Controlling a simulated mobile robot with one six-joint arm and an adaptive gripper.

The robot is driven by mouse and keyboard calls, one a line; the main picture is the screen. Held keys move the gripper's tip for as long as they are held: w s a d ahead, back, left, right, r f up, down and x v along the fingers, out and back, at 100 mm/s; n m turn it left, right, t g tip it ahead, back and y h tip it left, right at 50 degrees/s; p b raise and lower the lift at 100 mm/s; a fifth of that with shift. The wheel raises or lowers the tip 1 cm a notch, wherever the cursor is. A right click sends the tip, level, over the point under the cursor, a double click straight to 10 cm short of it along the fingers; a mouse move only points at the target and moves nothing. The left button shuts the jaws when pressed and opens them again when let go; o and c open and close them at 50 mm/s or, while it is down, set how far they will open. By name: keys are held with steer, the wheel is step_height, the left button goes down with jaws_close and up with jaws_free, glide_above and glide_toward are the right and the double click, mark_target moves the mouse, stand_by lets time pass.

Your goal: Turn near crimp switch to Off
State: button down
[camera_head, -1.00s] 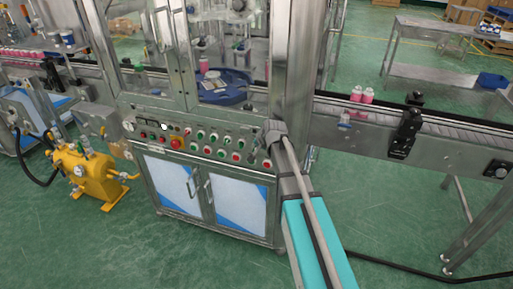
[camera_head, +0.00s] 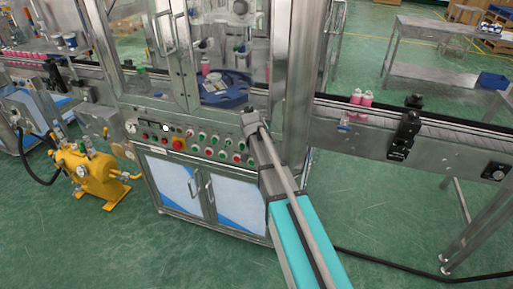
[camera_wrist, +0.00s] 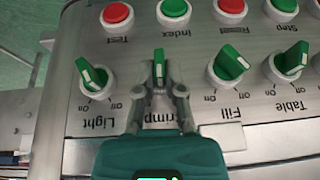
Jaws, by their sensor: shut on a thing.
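The crimp switch (camera_wrist: 159,62) is a green selector knob with a white mark, seen upside down in the wrist view above a label ending in "rimp". Its handle stands straight up and down in that picture. My gripper (camera_wrist: 159,91) has its two grey fingertips closed in on either side of the knob's lower end. The fingers hide part of the label and the knob's base. In the head view my gripper (camera_head: 249,118) is at the right part of the machine's control panel (camera_head: 160,148), and the switch itself is hidden there.
The light switch (camera_wrist: 93,76) is left of the fingers and the fill switch (camera_wrist: 230,64) right, with the table switch (camera_wrist: 287,64) beyond. Red and green buttons line the row above, including the index button (camera_wrist: 174,9). A conveyor (camera_head: 350,120) with pink bottles runs right.

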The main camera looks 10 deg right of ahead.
steer(key=shift+w+a+f+n+g+h+b, duration=0.1)
steer(key=shift+n+g+h+b, duration=0.15)
steer(key=shift+g+h+b, duration=0.5)
steer(key=shift+s+a+f+n+g+h+b, duration=0.15)
steer(key=shift+n+g+h, duration=0.1)
steer(key=shift+h, duration=0.85)
steer(key=shift+w+a+r+n+g+h+b, duration=0.15)
steer(key=shift+g+h+b, duration=0.3)
steer(key=shift+h, duration=0.5)
steer(key=c, duration=0.7)
jaws_free()
steer(key=shift+c, duration=0.2)
steer(key=shift+d, duration=0.1)
steer(key=shift+y+p, duration=0.3)
steer(key=shift+p, duration=0.05)
